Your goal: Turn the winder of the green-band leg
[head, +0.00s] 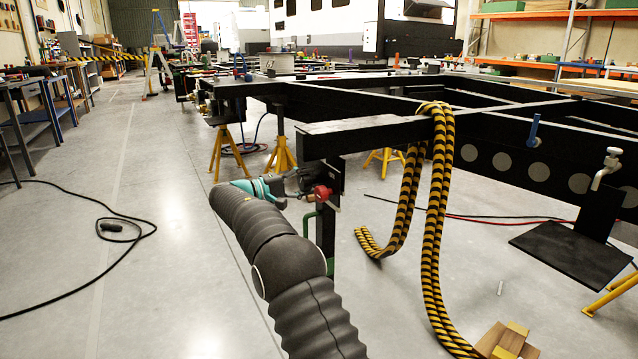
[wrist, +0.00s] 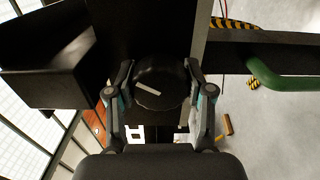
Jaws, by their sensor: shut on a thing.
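The leg (head: 326,235) hangs upright from the near end of the black chassis, with a green band (head: 330,266) low on it. The winder, a round black knob with a white mark (wrist: 157,85), sits between my two fingers in the wrist view. The white mark slants down to the right. My gripper (wrist: 158,72) is shut on the knob, one finger at each side. In the head view my gripper (head: 285,184) reaches the leg's upper part from the left, beside a red round part (head: 322,192); the knob is not clear there.
A green bent handle (head: 308,222) sticks out beside the leg; it also shows in the wrist view (wrist: 280,80). Striped yellow-black hoses (head: 438,200) hang over the chassis beam (head: 370,134). Yellow stands (head: 281,155) are behind. The floor to the left is open, with a black cable.

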